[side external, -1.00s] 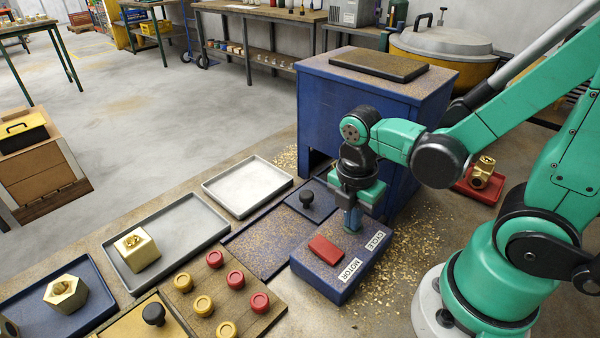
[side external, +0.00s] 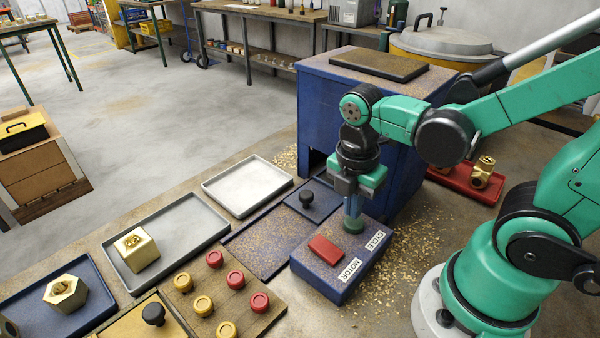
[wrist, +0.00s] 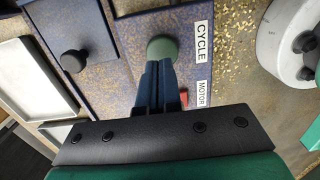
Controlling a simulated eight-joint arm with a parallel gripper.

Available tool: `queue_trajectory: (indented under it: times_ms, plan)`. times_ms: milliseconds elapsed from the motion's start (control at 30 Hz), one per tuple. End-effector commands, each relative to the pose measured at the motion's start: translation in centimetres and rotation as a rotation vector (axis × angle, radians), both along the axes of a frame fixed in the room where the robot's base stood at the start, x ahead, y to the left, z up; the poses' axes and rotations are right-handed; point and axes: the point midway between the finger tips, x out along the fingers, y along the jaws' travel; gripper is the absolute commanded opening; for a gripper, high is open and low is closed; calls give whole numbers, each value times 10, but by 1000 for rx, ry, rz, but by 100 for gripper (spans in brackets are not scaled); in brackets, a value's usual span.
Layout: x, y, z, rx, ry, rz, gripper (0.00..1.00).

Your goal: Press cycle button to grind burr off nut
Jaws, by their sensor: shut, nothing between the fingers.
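The green cycle button (side external: 353,225) stands on the blue control box (side external: 318,268), beside the label CYCLE. It also shows as a round green cap in the wrist view (wrist: 162,47). My gripper (side external: 353,208) is shut and empty, with its fingertips pointing down just above the button; I cannot tell whether they touch it. A red motor switch (side external: 325,249) is on the same box near the label MOTOR. A brass hex nut (side external: 66,292) lies in the blue tray and another brass piece (side external: 137,249) in the grey tray. Inside the blue machine (side external: 335,115) is hidden.
A black knob (side external: 306,198) stands on a blue plate left of the box. A board with red and yellow knobs (side external: 225,300) lies in front. A pale empty tray (side external: 247,187) and a red tray with brass fittings (side external: 465,187) flank the machine. Brass chips litter the bench.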

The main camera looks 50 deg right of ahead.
Motion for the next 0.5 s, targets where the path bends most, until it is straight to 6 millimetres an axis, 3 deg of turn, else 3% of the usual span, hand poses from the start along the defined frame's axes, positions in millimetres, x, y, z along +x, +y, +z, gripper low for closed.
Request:
queue_trajectory:
  times_ms: [500]
  plan:
    - [1,3,47,1,15,2,0]
